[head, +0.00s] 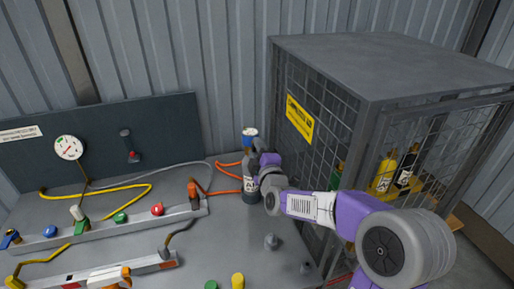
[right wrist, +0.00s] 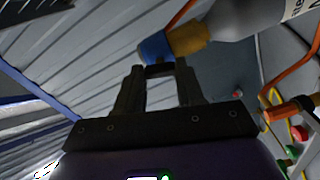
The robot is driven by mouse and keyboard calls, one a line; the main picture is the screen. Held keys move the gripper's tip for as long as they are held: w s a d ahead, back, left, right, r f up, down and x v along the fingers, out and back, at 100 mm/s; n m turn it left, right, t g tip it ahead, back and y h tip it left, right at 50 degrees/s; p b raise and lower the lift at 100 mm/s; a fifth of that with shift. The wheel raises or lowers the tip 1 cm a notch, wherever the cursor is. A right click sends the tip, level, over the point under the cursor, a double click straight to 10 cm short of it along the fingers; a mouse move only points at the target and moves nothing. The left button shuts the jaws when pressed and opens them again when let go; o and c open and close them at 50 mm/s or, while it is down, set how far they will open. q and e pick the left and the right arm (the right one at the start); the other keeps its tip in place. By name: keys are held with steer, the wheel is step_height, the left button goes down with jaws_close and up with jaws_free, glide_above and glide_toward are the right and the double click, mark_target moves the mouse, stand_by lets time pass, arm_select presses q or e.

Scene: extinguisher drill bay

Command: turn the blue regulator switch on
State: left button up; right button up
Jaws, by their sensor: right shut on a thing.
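A dark grey bottle (head: 250,186) with a pale label stands upright on the bench beside the cage. My right gripper (head: 258,146) reaches in from the right at the height of the switch. In the right wrist view its fingers (right wrist: 158,72) are shut on the blue switch. Whether the switch is turned cannot be told. My left gripper is not in view.
A mesh cage (head: 390,65) with yellow and dark bottles stands close on the right. Orange hoses (head: 228,178) run left of the bottle. A valve rail (head: 130,222) with coloured knobs and a gauge panel (head: 100,135) are further left. Small pegs (head: 271,241) stand in front.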

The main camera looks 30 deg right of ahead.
steer(key=shift+n+p, duration=0.5)
steer(key=shift+n, duration=1.1)
steer(key=o, duration=1.1)
steer(key=shift+c, duration=0.2)
steer(key=p+v, duration=0.1)
steer(key=v, duration=0.6)
steer(key=shift+s, duration=0.3)
steer(key=shift+a, duration=0.1)
